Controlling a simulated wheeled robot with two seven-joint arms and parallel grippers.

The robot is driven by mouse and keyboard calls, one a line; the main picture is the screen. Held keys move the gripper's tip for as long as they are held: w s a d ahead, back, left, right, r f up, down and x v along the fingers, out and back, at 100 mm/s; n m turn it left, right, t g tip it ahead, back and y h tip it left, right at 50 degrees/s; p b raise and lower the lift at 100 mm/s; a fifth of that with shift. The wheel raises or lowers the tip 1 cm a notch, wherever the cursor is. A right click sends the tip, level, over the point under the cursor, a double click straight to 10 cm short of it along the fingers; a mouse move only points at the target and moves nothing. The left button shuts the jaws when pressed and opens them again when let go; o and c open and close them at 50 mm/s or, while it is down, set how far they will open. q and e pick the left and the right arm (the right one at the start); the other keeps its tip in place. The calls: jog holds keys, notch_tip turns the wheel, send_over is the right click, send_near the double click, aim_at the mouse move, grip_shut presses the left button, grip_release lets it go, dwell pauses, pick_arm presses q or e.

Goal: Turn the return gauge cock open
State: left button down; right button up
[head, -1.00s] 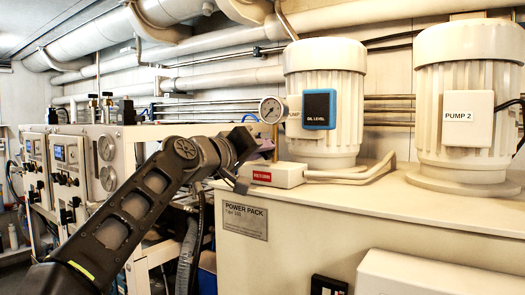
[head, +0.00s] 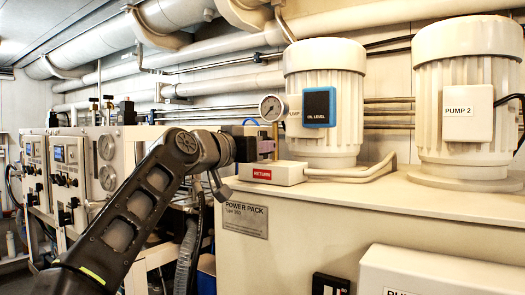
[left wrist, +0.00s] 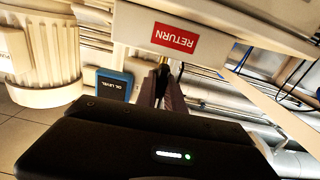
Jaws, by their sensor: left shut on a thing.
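The return gauge (head: 271,107) stands on a brass stem (head: 275,131) above the white block with the red RETURN label (head: 262,174). My left gripper (head: 266,147) reaches in from the left, level, just above this block at the stem. Its fingers also show in the left wrist view (left wrist: 163,92), close together on a small dark part, the gauge cock (left wrist: 163,69), below the RETURN label (left wrist: 175,38). The fingers hide most of the cock, so its exact angle cannot be told. My right gripper is in neither view.
The PUMP 2 motor (head: 466,100) and another pump motor with a blue OIL LEVEL box (head: 319,107) stand on the power pack (head: 330,215). A bent pipe (head: 360,173) runs right of the block. Pipes line the wall behind.

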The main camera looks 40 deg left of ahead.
pick_arm(q)
jog(key=shift+m, duration=0.3)
jog(key=c, duration=1.4)
grip_release()
jog(key=shift+c, duration=0.2)
jog(key=shift+s, duration=0.1)
jog(key=s+b, duration=0.2)
jog(key=s, duration=0.5)
jog(key=shift+s, duration=0.3)
jog(key=shift+d, duration=0.1)
